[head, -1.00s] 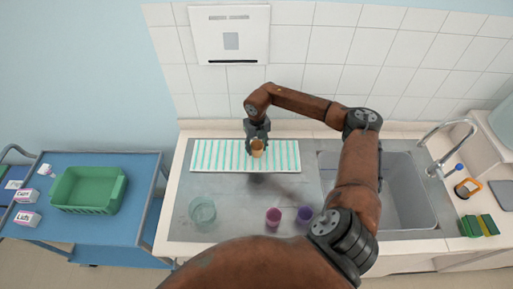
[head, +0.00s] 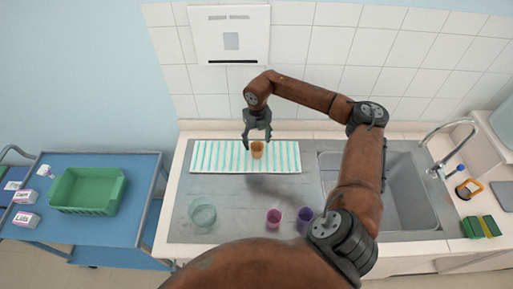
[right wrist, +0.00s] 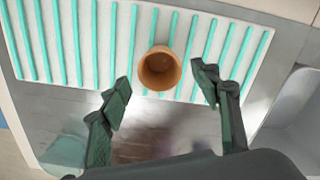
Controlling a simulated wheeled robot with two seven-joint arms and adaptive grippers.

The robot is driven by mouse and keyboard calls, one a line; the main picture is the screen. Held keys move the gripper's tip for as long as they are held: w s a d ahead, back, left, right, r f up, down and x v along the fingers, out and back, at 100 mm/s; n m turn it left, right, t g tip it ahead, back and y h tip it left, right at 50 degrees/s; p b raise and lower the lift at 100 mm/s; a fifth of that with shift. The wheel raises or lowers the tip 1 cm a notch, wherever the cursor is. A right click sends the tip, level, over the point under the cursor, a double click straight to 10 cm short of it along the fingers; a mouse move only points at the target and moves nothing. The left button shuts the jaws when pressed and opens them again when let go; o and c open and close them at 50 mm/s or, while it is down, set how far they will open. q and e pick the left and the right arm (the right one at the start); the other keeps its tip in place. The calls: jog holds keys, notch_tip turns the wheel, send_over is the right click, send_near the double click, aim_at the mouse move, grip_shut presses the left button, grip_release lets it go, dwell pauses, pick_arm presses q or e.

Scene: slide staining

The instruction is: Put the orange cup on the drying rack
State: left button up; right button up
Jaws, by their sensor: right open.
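The orange cup (head: 257,150) stands upright on the white and teal striped drying rack (head: 207,157), right of the rack's middle. In the right wrist view the cup (right wrist: 160,70) shows its open mouth, and the rack (right wrist: 68,30) lies under it. My right gripper (head: 257,137) is open and empty, just above and behind the cup in the head view. In the right wrist view its two fingers (right wrist: 162,88) are spread wide, apart from the cup. My left gripper is in neither view.
A clear glass bowl (head: 202,212), a magenta cup (head: 273,217) and a purple cup (head: 305,215) stand on the steel counter in front of the rack. The sink (head: 408,200) is at the right. A blue cart with a green bin (head: 88,190) stands at the left.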

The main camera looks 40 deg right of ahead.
notch_tip(320, 180, up, 7)
jog(key=shift+f, duration=0.15)
dwell(0.6)
